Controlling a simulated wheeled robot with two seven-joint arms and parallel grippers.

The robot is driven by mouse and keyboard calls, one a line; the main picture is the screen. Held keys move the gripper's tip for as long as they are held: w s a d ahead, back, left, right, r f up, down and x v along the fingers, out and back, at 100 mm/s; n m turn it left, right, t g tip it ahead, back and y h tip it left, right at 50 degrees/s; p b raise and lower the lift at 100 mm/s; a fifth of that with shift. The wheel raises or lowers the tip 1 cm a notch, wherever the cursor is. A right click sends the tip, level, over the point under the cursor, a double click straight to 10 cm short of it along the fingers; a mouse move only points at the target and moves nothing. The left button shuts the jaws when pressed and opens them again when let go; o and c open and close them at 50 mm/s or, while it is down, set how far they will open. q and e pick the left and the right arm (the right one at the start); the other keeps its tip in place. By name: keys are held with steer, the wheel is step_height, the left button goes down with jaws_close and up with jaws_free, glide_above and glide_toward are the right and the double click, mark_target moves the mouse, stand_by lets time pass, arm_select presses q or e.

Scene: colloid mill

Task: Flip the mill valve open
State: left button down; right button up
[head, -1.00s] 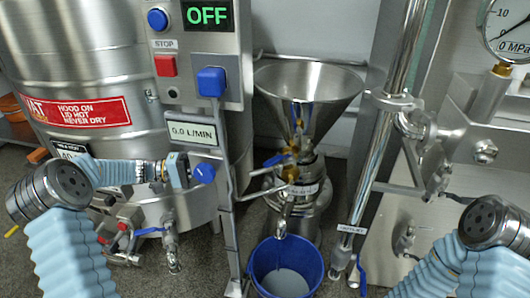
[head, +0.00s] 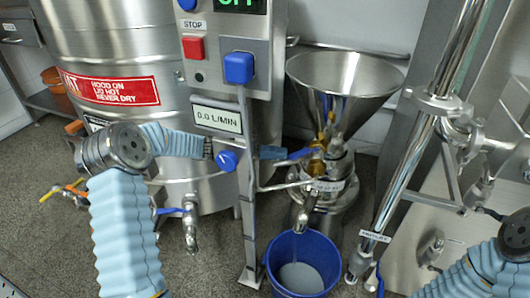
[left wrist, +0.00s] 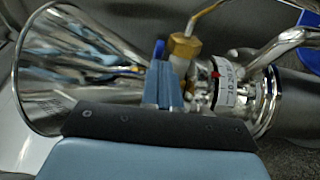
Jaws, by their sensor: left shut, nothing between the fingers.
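The colloid mill is a steel funnel (head: 345,85) on a steel body with a brass fitting (head: 318,150) below the cone. A blue valve handle (head: 300,154) sticks out to the left of the brass fitting. My left gripper (head: 272,152) is shut and empty, close to the handle's left end; contact cannot be told. The control panel hides part of my left wrist. In the left wrist view the shut fingers (left wrist: 164,86) overlap the mill, the handle (left wrist: 158,48) shows as a blue bit beyond them, and the brass fitting (left wrist: 185,46) is beside it. My right gripper is out of view.
A blue bucket (head: 295,265) sits under the mill spout (head: 304,215). A steel tank (head: 120,50) is left, a sloping steel pipe (head: 400,170) right.

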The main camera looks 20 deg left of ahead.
arm_select(q)
steer(key=shift+d, duration=0.15)
steer(key=shift+s+d+b, duration=0.45)
steer(key=shift+s+b, duration=0.05)
steer(key=shift+s, duration=0.1)
steer(key=shift+a, duration=0.1)
